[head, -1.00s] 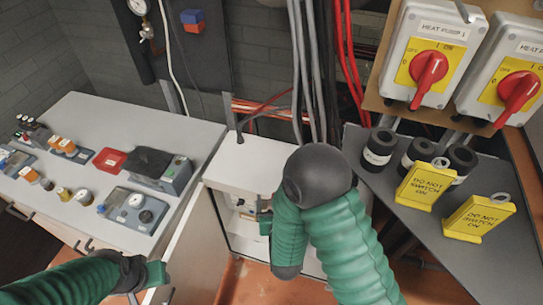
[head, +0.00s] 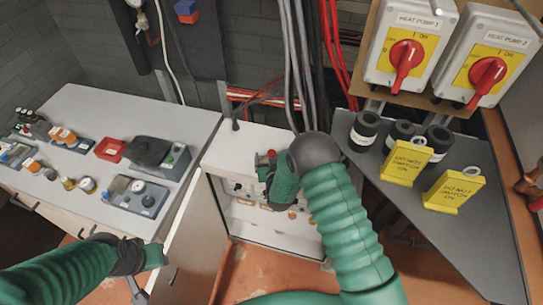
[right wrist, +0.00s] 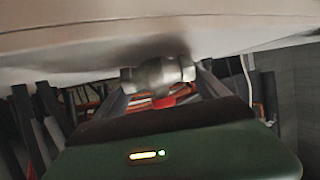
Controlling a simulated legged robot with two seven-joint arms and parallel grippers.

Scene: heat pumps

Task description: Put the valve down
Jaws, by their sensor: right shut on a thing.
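A grey metal valve (right wrist: 160,74) shows in the middle of the right wrist view, in front of the dark edge of my right gripper (right wrist: 160,100), which is shut on it. A pale surface fills the top of that view close above the valve. In the head view my right gripper (head: 266,168) is over the white open-fronted cabinet (head: 250,145) in the centre. My forearm hides most of the gripper, and I cannot make out the valve clearly there. My left gripper (head: 150,262) is at the lower left, beside the grey bench; its jaws are unclear.
The grey bench (head: 85,108) on the left carries gauges, small fittings and a red tray (head: 111,148). The dark shelf (head: 450,235) on the right holds black rings and yellow signs (head: 405,163). Red-handled switches (head: 407,55) hang above it. Pipes and cables rise behind the cabinet.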

